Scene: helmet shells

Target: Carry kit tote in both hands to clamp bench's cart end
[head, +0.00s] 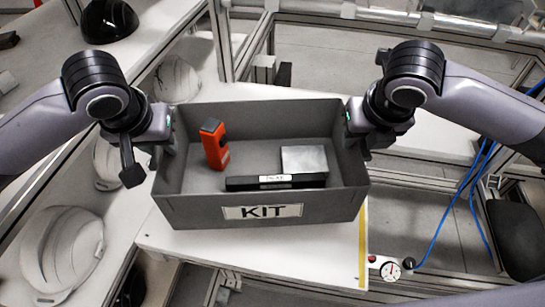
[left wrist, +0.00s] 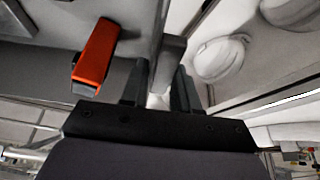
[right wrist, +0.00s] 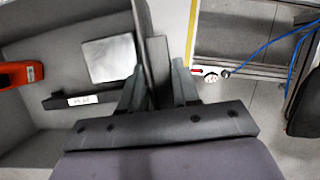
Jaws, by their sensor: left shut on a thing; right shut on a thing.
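The grey kit tote (head: 320,211) with a "KIT" label sits in the middle of the head view, over a white bench top (head: 250,258). I cannot tell whether it touches the bench. Inside it are an orange-red tool (head: 215,145), a pale grey block (head: 305,161) and a black labelled bar (head: 275,182). My left gripper (head: 163,140) is shut on the tote's left wall, which also shows in the left wrist view (left wrist: 172,50). My right gripper (head: 360,135) is shut on the right wall, which also shows in the right wrist view (right wrist: 157,65). The tote looks about level.
White helmet shells (head: 62,250) lie on the left surface, and a black shell (head: 108,20) is at the upper left. A gauge (head: 390,270) and blue cable (head: 455,205) are at the right. Metal frame posts (head: 222,45) stand behind the tote.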

